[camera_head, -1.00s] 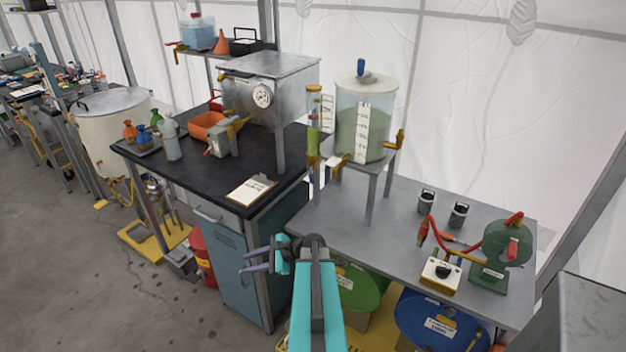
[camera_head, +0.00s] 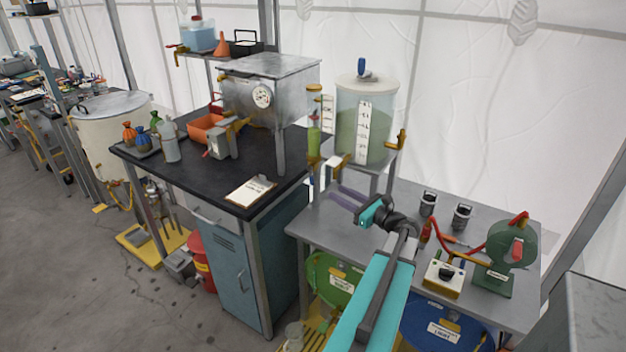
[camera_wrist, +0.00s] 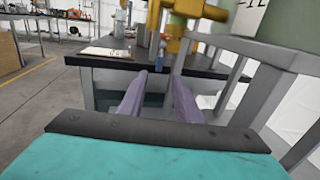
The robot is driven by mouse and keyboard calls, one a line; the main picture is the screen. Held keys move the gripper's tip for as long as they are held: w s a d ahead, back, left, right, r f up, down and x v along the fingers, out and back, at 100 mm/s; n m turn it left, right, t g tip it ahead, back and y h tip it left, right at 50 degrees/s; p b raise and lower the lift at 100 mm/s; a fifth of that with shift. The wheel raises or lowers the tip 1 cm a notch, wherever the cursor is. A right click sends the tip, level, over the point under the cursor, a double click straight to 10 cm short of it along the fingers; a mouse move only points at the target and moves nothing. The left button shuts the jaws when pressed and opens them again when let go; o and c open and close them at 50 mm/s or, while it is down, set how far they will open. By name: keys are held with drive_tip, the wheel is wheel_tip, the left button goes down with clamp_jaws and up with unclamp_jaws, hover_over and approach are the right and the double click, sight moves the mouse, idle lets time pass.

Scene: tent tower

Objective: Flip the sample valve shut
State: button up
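A clear tank of green liquid (camera_head: 362,125) stands on a raised grey stand. Brass fittings (camera_head: 331,165) sit low at its left, beside a sight tube (camera_head: 314,140). Another brass valve with an upright handle (camera_head: 401,139) is on its right side. I cannot read which is the sample valve. In the wrist view a brass fitting (camera_wrist: 190,14) hangs above and ahead of my fingers. My gripper (camera_head: 338,194) is open and empty, its purple fingers apart, just above the grey bench and below the left fittings. The fingers also show in the wrist view (camera_wrist: 160,82).
The stand's grey legs and rail (camera_wrist: 262,95) are close on the right in the wrist view. A black-topped bench (camera_head: 215,170) with a clipboard (camera_head: 250,190) and a metal oven (camera_head: 270,85) is at left. Black cups (camera_head: 462,216) and a green machine (camera_head: 510,245) are on the right.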

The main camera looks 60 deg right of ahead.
sight(312, 177)
drive_tip(key=shift+w, duration=0.1)
idle(0.3)
drive_tip(key=p+x, duration=0.3)
drive_tip(key=x, duration=1)
drive_tip(key=shift+w, duration=0.3)
clamp_jaws()
